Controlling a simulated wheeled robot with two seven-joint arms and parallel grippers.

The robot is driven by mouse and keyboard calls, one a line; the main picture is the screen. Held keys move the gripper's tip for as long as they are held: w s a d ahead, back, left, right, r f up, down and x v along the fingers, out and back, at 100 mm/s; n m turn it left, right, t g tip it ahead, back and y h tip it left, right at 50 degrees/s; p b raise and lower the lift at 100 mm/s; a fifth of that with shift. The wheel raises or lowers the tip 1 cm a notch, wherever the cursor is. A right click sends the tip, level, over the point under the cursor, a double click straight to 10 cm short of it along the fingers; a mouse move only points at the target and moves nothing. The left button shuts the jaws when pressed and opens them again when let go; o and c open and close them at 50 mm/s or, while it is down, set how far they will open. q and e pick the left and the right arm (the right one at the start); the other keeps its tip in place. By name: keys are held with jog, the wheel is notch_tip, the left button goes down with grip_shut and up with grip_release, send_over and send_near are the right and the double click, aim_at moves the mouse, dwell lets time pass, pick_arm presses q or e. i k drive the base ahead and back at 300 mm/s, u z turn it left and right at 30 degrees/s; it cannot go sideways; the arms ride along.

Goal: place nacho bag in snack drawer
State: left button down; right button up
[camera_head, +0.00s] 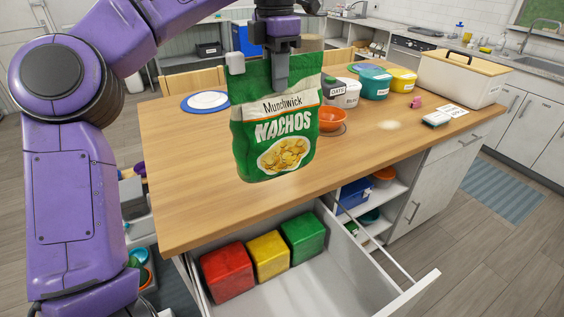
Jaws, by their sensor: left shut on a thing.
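The green nacho bag (273,130) with a cream label hangs upright in the head view, above the front part of the wooden tabletop. My left gripper (280,82) comes down from above and is shut on the bag's top edge. One finger shows in front of the bag; the other is hidden behind it. The open drawer (335,282) is below the tabletop's front edge, lower and nearer than the bag. It holds a red box (227,272), a yellow box (268,255) and a green box (303,238) along its back left side. My right gripper is not in view.
The wooden tabletop (190,190) holds a blue-rimmed plate (206,101), an orange bowl (331,118), several canisters and a white bin (458,78) with a wooden lid. The drawer's front right part is bare. Open shelves (385,192) stand right of the drawer.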

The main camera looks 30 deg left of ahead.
aim_at(306, 278)
jog(key=k, duration=0.5)
jog(key=z, duration=0.75)
jog(key=i, duration=2.75)
jog(key=u, duration=3)
